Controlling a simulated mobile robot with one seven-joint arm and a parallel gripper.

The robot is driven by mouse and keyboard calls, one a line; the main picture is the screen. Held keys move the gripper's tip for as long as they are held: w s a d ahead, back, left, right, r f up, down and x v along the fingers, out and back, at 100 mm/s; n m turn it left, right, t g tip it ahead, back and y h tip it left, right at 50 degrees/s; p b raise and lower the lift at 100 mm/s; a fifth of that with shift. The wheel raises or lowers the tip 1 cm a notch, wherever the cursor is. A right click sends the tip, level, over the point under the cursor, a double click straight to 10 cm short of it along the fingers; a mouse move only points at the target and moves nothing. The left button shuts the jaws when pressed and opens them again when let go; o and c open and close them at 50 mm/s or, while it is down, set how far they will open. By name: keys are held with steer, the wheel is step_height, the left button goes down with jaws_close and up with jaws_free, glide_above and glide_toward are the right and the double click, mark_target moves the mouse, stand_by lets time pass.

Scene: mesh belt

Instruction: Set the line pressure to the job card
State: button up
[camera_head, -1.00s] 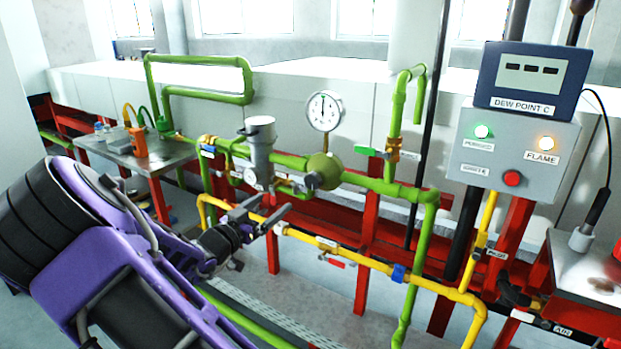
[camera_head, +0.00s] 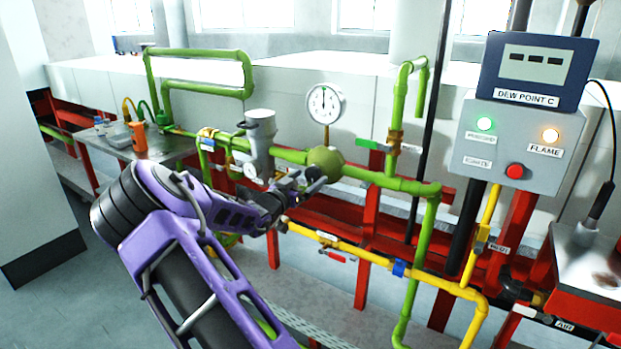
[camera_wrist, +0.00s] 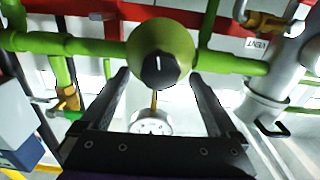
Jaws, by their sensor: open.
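A green regulator body (camera_head: 326,160) sits on the green pipe; it also shows in the wrist view (camera_wrist: 160,40). Its black knob (camera_wrist: 160,70) faces the wrist camera, with a white mark pointing roughly up. The pressure gauge (camera_head: 324,103) stands above the regulator, its needle near the top of the dial. The gauge (camera_wrist: 152,123) is seen partly between my fingers in the wrist view. My gripper (camera_head: 300,183) is open in front of the regulator. In the wrist view its fingers (camera_wrist: 159,76) lie either side of the knob; contact cannot be told. I see no readable job card.
A grey filter cylinder (camera_head: 260,145) stands left of the regulator. A green-handled valve (camera_head: 370,144) is to the right. A yellow pipe (camera_head: 370,258) runs below. A control box (camera_head: 515,145) with lamps and a red button is at the right. A small table (camera_head: 180,150) stands left.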

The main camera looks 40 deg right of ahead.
steer(key=shift+x, duration=0.95)
steer(key=shift+c, duration=0.2)
steer(key=c, duration=1.3)
steer(key=b, duration=0.1)
steer(key=m+b, duration=0.1)
steer(key=shift+f+m+b, duration=0.3)
steer(key=shift+c, duration=0.2)
steer(key=shift+r+m+b, duration=0.25)
steer(key=shift+m+b, duration=0.7)
steer(key=shift+m, duration=0.15)
steer(key=o, duration=1.4)
